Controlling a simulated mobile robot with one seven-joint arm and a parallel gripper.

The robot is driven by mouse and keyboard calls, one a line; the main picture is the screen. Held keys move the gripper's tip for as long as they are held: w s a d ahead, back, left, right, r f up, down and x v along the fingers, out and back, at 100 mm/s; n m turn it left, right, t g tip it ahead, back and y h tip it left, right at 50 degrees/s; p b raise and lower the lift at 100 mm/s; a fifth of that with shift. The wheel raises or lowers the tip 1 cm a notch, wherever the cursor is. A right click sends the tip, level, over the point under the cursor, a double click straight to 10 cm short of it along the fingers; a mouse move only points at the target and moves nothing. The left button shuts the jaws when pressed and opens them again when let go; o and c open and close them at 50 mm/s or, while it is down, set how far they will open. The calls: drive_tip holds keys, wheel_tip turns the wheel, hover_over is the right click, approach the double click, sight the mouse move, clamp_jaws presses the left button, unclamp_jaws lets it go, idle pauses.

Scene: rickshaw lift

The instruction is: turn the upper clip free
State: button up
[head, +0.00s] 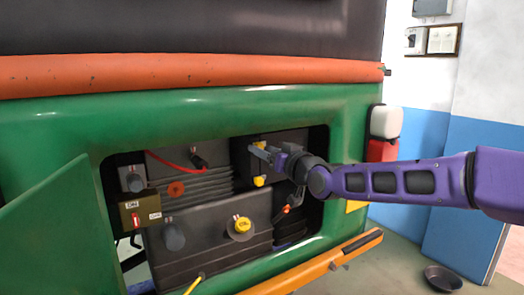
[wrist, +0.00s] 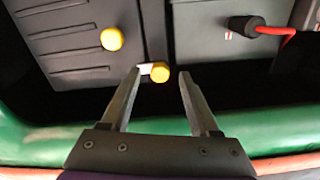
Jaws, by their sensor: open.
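The upper clip (wrist: 160,72) is a small yellow knob with a pale tab on its left in the wrist view. In the head view the upper clip (head: 258,144) shows partly, at the top of the dark right-hand unit. My gripper (wrist: 160,84) is open, its fingertips on either side of the clip; contact cannot be told. In the head view my gripper (head: 264,154) reaches in from the right. A second yellow knob (head: 258,181) sits below it and shows up and left in the wrist view (wrist: 112,39).
The green body's opening surrounds several dark battery boxes (head: 200,242). A red cable (head: 168,158) runs to a black plug at upper left. An open green door (head: 60,235) stands left. An orange bumper (head: 310,266) runs below. A bowl (head: 443,279) lies on the floor.

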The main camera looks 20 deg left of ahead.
drive_tip(key=shift+x, duration=0.9)
clamp_jaws()
